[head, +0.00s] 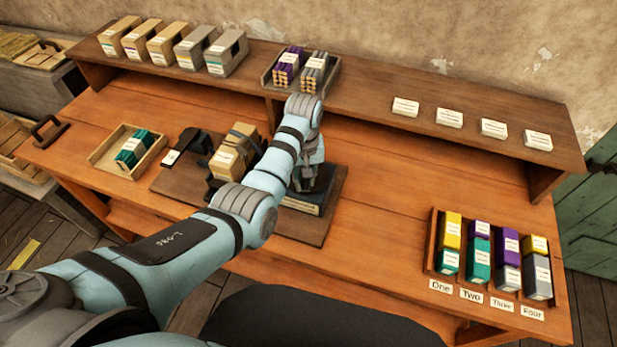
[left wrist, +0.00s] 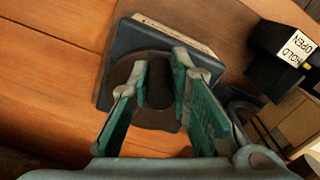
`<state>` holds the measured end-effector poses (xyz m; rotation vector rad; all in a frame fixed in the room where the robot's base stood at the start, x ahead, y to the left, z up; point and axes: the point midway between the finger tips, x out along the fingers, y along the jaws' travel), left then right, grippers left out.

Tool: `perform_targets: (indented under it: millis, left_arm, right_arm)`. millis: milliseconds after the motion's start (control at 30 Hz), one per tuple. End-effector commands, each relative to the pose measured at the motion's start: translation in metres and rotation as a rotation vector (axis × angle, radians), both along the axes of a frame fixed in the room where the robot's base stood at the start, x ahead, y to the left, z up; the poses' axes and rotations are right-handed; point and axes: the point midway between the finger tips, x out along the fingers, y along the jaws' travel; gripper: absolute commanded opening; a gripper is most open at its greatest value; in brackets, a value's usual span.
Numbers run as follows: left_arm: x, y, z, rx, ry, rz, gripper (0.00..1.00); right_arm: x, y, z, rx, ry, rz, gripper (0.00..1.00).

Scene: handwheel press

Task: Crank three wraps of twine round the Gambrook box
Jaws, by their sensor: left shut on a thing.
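A tan box (head: 235,150) with a pale label sits in the dark fixture on the worktable; its print is too small to read. To its right stands a dark crank unit (head: 303,206), partly hidden by my left arm. In the left wrist view its round disc (left wrist: 153,120) carries an upright dark handle (left wrist: 183,78). My left gripper (head: 306,186) is over this unit, its green-padded fingers (left wrist: 170,92) closed on either side of the handle. I cannot tell how many wraps of twine are on the box. My right gripper is out of view.
A black block labelled HOLD and OPEN (left wrist: 290,52) stands beside the crank unit. A wooden tray (head: 106,155) with green packets is at left. Boxes (head: 226,52) and bundles stand on the back shelf. A numbered rack (head: 436,236) is at right. The table between is clear.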

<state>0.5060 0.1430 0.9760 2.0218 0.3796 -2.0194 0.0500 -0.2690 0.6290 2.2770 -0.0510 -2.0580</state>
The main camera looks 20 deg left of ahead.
Motion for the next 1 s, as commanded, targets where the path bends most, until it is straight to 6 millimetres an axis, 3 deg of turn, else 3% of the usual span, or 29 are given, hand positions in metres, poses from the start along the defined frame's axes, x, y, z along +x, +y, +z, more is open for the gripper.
perform_targets:
  millis: [400, 967, 1000]
  left_arm:
    - [0.0, 0.012, 0.0, 0.002, -0.002, -0.233, 0.0]
    - [0.0, 0.013, 0.0, 0.001, -0.002, -0.278, 0.0]
    - [0.0, 0.013, 0.0, 0.001, -0.002, -0.278, 0.21]
  right_arm:
    - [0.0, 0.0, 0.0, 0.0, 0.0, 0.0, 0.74]
    - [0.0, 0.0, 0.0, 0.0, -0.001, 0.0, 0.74]
    - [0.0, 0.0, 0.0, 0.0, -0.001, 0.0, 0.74]
